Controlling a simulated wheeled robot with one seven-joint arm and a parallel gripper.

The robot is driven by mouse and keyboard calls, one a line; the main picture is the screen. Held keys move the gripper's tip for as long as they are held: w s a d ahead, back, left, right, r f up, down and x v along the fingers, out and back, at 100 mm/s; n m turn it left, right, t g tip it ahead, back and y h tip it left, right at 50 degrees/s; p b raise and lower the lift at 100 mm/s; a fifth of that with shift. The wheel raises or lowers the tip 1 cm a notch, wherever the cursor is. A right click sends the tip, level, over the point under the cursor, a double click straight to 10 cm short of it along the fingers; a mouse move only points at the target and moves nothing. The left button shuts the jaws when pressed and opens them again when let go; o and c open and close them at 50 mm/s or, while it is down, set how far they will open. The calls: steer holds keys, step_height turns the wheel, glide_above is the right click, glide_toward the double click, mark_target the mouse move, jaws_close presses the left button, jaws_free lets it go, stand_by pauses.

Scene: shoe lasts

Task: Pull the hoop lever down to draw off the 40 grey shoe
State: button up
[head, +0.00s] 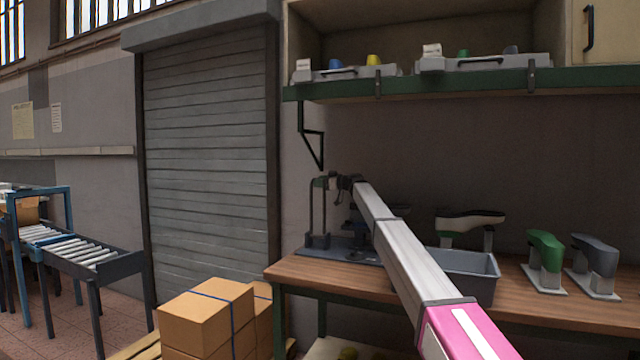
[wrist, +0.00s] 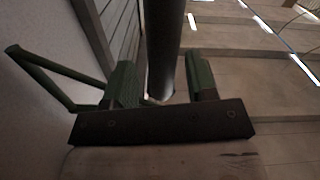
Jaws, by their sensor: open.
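The hoop lever (head: 312,212) stands upright at the left end of the bench, on a dark grey base plate (head: 322,252). My gripper (head: 340,183) is at the top of the hoop, with my arm reaching across the bench to it. In the wrist view my gripper (wrist: 163,85) has its two green-padded fingers apart. A dark round bar (wrist: 162,45) shows between them, with a gap at the right finger; contact at the left is unclear. A dark grey form (head: 401,211) beside my arm may be the grey shoe; my arm hides most of it.
A grey bin (head: 468,272) is on the wooden bench (head: 285,270). Behind it is a white and dark shoe form (head: 470,219). A green form (head: 545,250) and a blue-grey one (head: 596,255) stand right. A green shelf (head: 450,83) overhangs. Boxes (head: 205,312) are lower left.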

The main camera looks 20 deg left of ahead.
steer(key=shift+a, duration=0.1)
jaws_close()
steer(key=shift+s, duration=0.15)
steer(key=s+a+f+n, duration=0.1)
steer(key=s+f+n, duration=0.25)
steer(key=s, duration=0.45)
steer(key=s+f+n, duration=0.2)
steer(key=s+n, duration=0.2)
steer(key=s, duration=0.5)
steer(key=s+f, duration=0.7)
steer(key=f, duration=0.4)
steer(key=shift+s+a, duration=0.25)
steer(key=shift+a, duration=0.2)
